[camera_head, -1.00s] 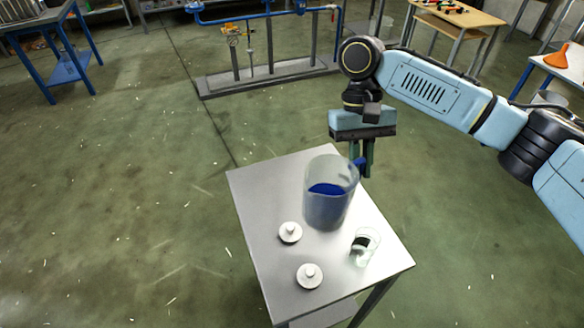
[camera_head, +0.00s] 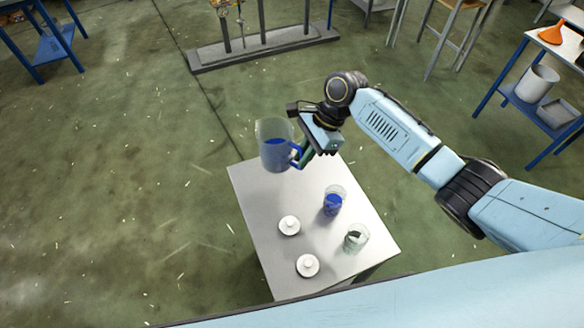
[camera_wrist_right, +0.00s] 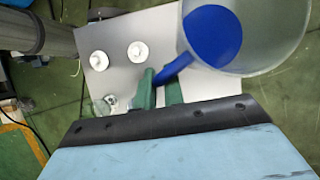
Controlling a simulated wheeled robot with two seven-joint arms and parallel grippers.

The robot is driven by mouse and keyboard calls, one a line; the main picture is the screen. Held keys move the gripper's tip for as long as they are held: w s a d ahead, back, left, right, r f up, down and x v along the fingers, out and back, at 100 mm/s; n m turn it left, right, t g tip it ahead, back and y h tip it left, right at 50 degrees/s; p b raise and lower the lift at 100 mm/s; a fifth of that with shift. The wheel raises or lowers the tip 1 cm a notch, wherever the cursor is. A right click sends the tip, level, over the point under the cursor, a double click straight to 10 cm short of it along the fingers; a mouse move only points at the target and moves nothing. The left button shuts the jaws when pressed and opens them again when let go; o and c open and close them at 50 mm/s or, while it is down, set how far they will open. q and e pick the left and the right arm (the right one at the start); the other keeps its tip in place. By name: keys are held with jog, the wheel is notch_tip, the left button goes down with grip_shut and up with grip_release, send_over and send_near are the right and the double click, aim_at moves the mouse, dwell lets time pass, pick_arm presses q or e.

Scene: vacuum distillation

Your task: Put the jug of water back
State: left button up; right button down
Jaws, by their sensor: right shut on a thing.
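The clear jug (camera_head: 275,147) holds blue water and has a blue handle. My right gripper (camera_head: 303,156) is shut on the handle and holds the jug roughly upright, in the air by the far edge of the metal table (camera_head: 262,205). In the right wrist view the jug (camera_wrist_right: 265,35) fills the upper right, with the green fingers of my right gripper (camera_wrist_right: 160,82) at its handle. A small beaker of blue liquid (camera_head: 333,203) stands on the table. My left gripper is not in view.
Two white lids (camera_head: 289,225) (camera_head: 307,265) and a glass beaker with dark contents (camera_head: 356,238) are on the table. The table's far left part is bare. A pipe stand (camera_head: 262,45) is on the floor beyond. A blue-framed bench (camera_head: 530,118) stands at the right.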

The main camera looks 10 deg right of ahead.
jog(key=m+p, duration=0.1)
jog(key=m+t, duration=0.1)
jog(key=m, duration=0.1)
jog(key=shift+f+p, duration=0.3)
jog(key=shift+p, duration=0.1)
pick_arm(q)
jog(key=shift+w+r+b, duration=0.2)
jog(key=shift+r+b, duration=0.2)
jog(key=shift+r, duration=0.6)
pick_arm(e)
jog(key=shift+d+f+m+t, duration=0.2)
jog(key=shift+f+m, duration=0.25)
jog(key=shift+f, duration=1.45)
jog(key=shift+d+f+m+t, duration=0.1)
jog(key=shift+f+m+t, duration=0.3)
jog(key=shift+f, duration=1.45)
jog(key=shift+d+f+m+t, duration=0.15)
jog(key=shift+f+m, duration=0.3)
jog(key=shift+f, duration=1.45)
jog(key=shift+s, duration=0.1)
jog(key=shift+f, duration=0.15)
jog(key=c, duration=1.5)
grip_release()
